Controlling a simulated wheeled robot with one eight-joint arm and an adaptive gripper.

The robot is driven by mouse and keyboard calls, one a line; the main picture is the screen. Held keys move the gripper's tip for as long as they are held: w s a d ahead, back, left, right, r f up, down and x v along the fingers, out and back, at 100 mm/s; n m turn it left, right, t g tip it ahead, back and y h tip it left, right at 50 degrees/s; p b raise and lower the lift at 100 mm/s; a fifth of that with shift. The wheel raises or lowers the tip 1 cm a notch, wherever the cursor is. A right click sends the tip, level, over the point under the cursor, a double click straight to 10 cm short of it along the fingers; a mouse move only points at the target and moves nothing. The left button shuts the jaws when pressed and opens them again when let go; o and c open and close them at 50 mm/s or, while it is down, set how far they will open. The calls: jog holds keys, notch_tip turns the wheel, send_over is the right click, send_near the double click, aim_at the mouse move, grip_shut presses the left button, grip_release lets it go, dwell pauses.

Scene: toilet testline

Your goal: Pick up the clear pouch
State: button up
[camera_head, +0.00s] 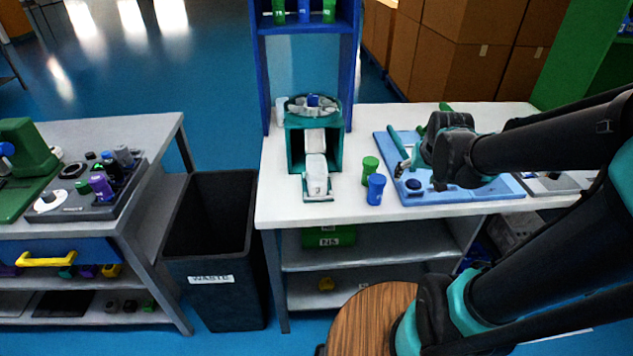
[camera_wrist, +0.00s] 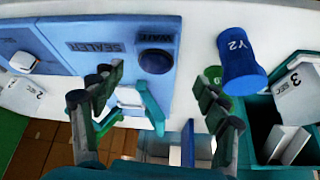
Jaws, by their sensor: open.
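My gripper (camera_head: 419,176) is open over the left part of the blue sealing mat (camera_head: 490,192) on the white bench. In the wrist view, its spread fingers (camera_wrist: 160,97) hold nothing. A pale, whitish piece (camera_wrist: 129,98) lies on the mat beside a teal bar (camera_wrist: 152,112), near the left finger; it may be the clear pouch, but I cannot tell for sure. In the head view my gripper partly hides that area. A dark blue round button (camera_head: 413,184) sits on the mat, and it also shows in the wrist view (camera_wrist: 155,61).
A blue cylinder (camera_head: 376,190) and a green cylinder (camera_head: 370,169) stand left of the mat. Further left is a teal dispenser (camera_head: 293,150) with a white block (camera_head: 317,173). A black waste bin (camera_head: 212,270) stands between the benches. The bench's front left corner is clear.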

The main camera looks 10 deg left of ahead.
jog(key=w+a+r, duration=0.3)
jog(key=w+a, duration=0.1)
jog(key=a, duration=0.1)
notch_tip(320, 180, up, 8)
jog(key=n+g, duration=0.2)
jog(key=g, duration=0.4)
send_over(317, 172)
jog(key=shift+h, duration=0.3)
jog(key=f, duration=1.1)
jog(key=shift+w+d+f, duration=0.1)
jog(key=shift+w+f, duration=0.1)
jog(key=shift+f, duration=0.05)
jog(key=shift+s+a+f, duration=0.1)
jog(key=shift+f, duration=1.25)
jog(key=shift+a+f, duration=0.1)
jog(key=shift+f, duration=1.25)
jog(key=c, duration=1.3)
jog(key=shift+r, duration=0.1)
